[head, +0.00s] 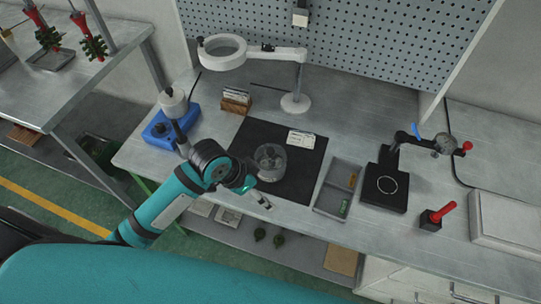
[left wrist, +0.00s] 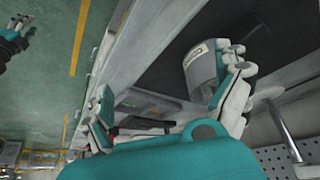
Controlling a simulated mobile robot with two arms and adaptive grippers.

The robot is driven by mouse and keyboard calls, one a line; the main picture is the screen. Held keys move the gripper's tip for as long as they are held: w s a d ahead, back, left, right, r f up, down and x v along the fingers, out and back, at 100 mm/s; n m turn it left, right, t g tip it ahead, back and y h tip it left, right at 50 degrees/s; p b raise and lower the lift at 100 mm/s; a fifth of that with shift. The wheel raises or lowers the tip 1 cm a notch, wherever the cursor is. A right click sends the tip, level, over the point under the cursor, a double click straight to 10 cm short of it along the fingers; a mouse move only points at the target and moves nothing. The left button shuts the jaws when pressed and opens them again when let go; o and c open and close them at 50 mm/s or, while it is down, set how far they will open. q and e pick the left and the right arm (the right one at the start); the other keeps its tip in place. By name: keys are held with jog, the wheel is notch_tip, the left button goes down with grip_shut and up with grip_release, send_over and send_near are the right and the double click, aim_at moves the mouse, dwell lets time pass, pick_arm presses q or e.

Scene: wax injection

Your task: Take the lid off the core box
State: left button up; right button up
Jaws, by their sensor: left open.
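The round, grey, see-through core box (head: 270,162) stands upright on the black mat (head: 296,188) in the head view. Its lid is too small there to tell apart from the body. In the left wrist view the core box (left wrist: 200,66) shows a pale label and sits close to one finger; I cannot tell whether they touch. My left gripper (head: 260,196) is just in front of the box, near the bench's front edge. Its fingers are spread wide and empty in the left wrist view (left wrist: 168,105). My right gripper (left wrist: 14,36) seems to show small at that view's upper left, its fingers unclear.
A white card (head: 301,139) lies on the mat. A grey divided tray (head: 332,203) and a black stand (head: 384,190) are to the right. A magnifier lamp (head: 222,52) stands behind, and a blue device (head: 163,132) is left, near my arm.

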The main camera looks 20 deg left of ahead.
aim_at(270, 156)
pick_arm(q)
jog(key=w+a+r+m+g, duration=0.1)
jog(key=w+a+r+m, duration=0.2)
jog(key=r, duration=0.4)
jog(key=w+a+r+m+g, duration=0.1)
jog(key=w+a+r+m, duration=0.15)
jog(key=w+r, duration=0.35)
jog(key=shift+n, duration=0.35)
jog(key=p+x, duration=0.3)
jog(key=x, duration=0.7)
jog(key=shift+s+d+f, duration=0.15)
jog(key=shift+d+f, duration=0.05)
jog(key=shift+f, duration=0.05)
jog(key=shift+d+f+p, duration=0.2)
jog(key=shift+f+p, duration=0.15)
jog(key=shift+f, duration=0.1)
jog(key=x, duration=0.1)
jog(key=p+x, duration=0.1)
jog(key=x, duration=0.1)
jog(key=shift+w+f, duration=0.25)
jog(key=shift+f, duration=0.05)
jog(key=shift+d+f, duration=0.15)
jog(key=shift+f, duration=0.25)
jog(key=c, duration=0.9)
